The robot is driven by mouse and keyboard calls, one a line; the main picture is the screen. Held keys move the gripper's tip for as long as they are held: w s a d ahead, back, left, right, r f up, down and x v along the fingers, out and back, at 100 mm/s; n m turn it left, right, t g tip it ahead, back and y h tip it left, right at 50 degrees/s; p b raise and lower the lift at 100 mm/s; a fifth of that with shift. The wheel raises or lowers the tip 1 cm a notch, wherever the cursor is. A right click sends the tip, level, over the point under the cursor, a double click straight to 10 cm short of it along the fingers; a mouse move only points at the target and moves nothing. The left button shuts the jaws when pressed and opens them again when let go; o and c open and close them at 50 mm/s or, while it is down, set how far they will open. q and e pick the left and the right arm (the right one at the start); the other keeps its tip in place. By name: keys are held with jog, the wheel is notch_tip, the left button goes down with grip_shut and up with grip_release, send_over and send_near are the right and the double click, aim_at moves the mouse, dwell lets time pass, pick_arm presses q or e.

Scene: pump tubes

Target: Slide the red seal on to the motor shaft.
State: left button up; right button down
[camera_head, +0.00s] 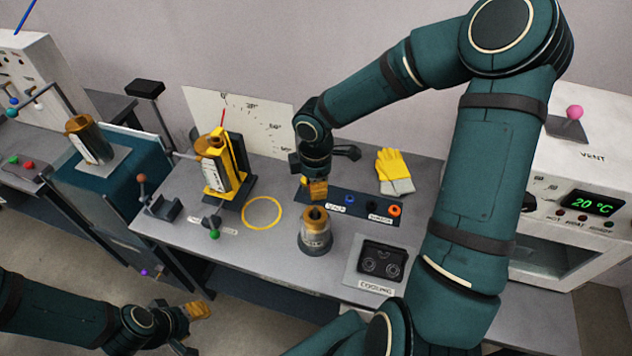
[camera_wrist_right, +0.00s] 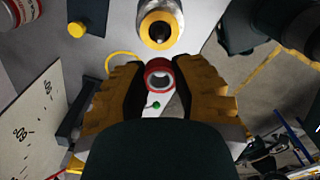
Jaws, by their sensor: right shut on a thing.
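The red seal (camera_wrist_right: 158,73) is a small red ring between the fingertips of my right gripper (camera_wrist_right: 158,78) in the right wrist view. The gripper is shut on it. In the head view my right gripper (camera_head: 316,190) points down, above and slightly behind the motor (camera_head: 315,236), and the seal cannot be made out there. The motor is a grey upright cylinder with a brass-coloured top. In the right wrist view the motor (camera_wrist_right: 160,18) shows its dark shaft end (camera_wrist_right: 160,33) beyond the seal, apart from it. My left gripper (camera_head: 196,310) is low at the left, its opening unclear.
A dark rack (camera_head: 350,208) with blue, black and orange rings lies behind the motor. A yellow ring (camera_head: 262,213) lies left of it, near a yellow-framed pump (camera_head: 217,165). Yellow gloves (camera_head: 394,170) and a cooling block (camera_head: 379,262) are at the right.

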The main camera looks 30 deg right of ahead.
jog(key=shift+f, duration=0.1)
notch_tip(320, 180, down, 6)
jog(key=b, duration=0.4)
jog(key=shift+r+b, duration=0.2)
jog(key=shift+b, duration=0.15)
jog(key=shift+f+b, duration=1.1)
jog(key=shift+f, duration=0.3)
dwell(1.5)
jog(key=c, duration=0.7)
grip_release()
jog(key=shift+c, duration=0.2)
notch_tip(320, 180, up, 12)
